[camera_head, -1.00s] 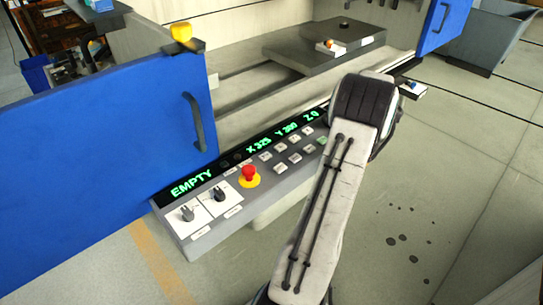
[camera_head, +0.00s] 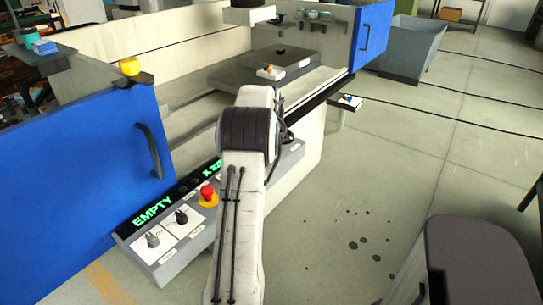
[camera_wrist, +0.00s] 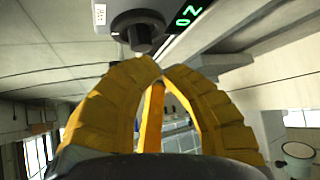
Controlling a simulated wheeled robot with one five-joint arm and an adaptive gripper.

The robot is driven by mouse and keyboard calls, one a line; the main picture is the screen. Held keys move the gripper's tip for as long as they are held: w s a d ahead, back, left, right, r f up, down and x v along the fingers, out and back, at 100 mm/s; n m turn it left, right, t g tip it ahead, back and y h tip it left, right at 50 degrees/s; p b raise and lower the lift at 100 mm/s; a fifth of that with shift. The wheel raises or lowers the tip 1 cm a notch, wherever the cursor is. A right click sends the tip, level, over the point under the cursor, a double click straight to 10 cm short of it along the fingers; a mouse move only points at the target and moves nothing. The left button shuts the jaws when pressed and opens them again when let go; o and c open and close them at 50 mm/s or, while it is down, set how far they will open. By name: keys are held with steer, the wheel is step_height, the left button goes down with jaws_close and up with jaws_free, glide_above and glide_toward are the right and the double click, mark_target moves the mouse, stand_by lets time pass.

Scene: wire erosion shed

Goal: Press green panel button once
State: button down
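My arm covers most of the small-button area, and I cannot make out the green button. In the wrist view, my gripper (camera_wrist: 160,66) has yellow fingers whose tips come together, with nothing seen held. Beyond the tips are a dark round part (camera_wrist: 143,36) and a piece of the green display (camera_wrist: 187,14). My gripper is hidden in the head view.
A blue door (camera_head: 80,165) with a dark handle stands left of the panel. The machine table (camera_head: 265,68) lies behind. A small shelf (camera_head: 347,103) juts out at the right. A dark rounded thing (camera_head: 475,255) fills the lower right.

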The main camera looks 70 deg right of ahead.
steer(key=shift+f, duration=0.15)
steer(key=shift+f+b, duration=3.4)
steer(key=shift+f, duration=0.9)
steer(key=shift+f+b, duration=0.7)
steer(key=shift+f, duration=0.15)
steer(key=shift+r, duration=0.15)
steer(key=shift+r+p, duration=0.65)
steer(key=shift+r, duration=0.05)
steer(key=shift+r, duration=0.15)
steer(key=shift+r+p, duration=1.9)
steer(key=shift+r, duration=0.5)
